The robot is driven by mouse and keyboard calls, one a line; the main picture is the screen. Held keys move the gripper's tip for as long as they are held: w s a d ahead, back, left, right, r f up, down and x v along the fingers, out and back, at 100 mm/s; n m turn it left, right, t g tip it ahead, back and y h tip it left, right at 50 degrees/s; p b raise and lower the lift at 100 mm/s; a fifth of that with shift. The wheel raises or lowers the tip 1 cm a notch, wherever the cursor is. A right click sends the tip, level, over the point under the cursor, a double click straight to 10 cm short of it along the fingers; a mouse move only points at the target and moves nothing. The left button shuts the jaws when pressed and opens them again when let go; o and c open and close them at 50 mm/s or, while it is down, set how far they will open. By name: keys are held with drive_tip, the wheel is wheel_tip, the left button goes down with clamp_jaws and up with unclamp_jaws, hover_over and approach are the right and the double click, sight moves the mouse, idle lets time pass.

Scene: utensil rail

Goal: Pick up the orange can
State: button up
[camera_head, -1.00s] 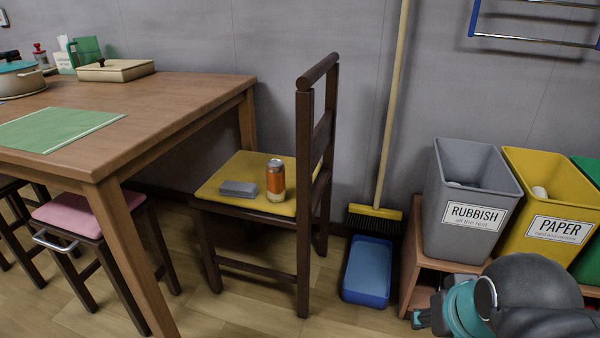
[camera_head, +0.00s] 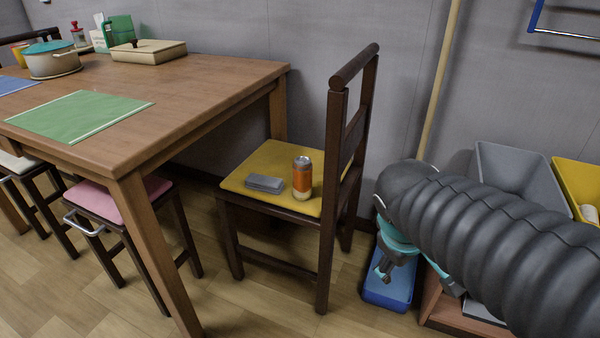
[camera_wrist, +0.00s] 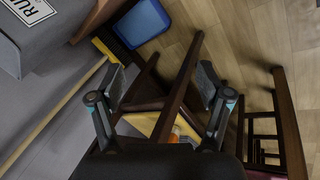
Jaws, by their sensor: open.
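The orange can (camera_head: 302,180), with a silver top and a pale lower part, stands upright on the yellow seat (camera_head: 270,160) of a dark wooden chair. My gripper (camera_head: 384,266) is to the right of the chair, apart from the can, above the blue bin. In the wrist view my gripper (camera_wrist: 162,88) has its two fingers spread wide with nothing between them but chair wood behind. A bit of orange, likely the can (camera_wrist: 174,138), shows low between the fingers, mostly hidden by chair wood and the gripper.
A grey block (camera_head: 264,183) lies left of the can on the seat. The chair's backrest (camera_head: 352,130) rises between the can and my gripper. A wooden table (camera_head: 180,95) stands at left, a pink stool (camera_head: 115,197) below it. A blue bin (camera_head: 388,285) sits on the floor.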

drive_tip(key=w+a+r+n+t+h+p, duration=0.1)
drive_tip(key=w+a+n+h+p, duration=0.2)
drive_tip(key=w+a+n, duration=0.55)
drive_tip(key=n+t+h+p, duration=0.1)
drive_tip(key=n+t+p, duration=0.45)
drive_tip(key=n, duration=0.95)
approach(296, 171)
drive_tip(key=d+f+t+b, duration=0.1)
drive_tip(key=f+b, duration=0.1)
drive_tip(key=shift+t, duration=0.25)
drive_tip(key=x, duration=0.8)
drive_tip(key=shift+w+a+r, duration=0.1)
drive_tip(key=shift+w+r, duration=0.1)
drive_tip(key=shift+w, duration=0.05)
drive_tip(key=shift+x, duration=3)
drive_tip(key=shift+s, duration=0.15)
drive_tip(key=c, duration=0.8)
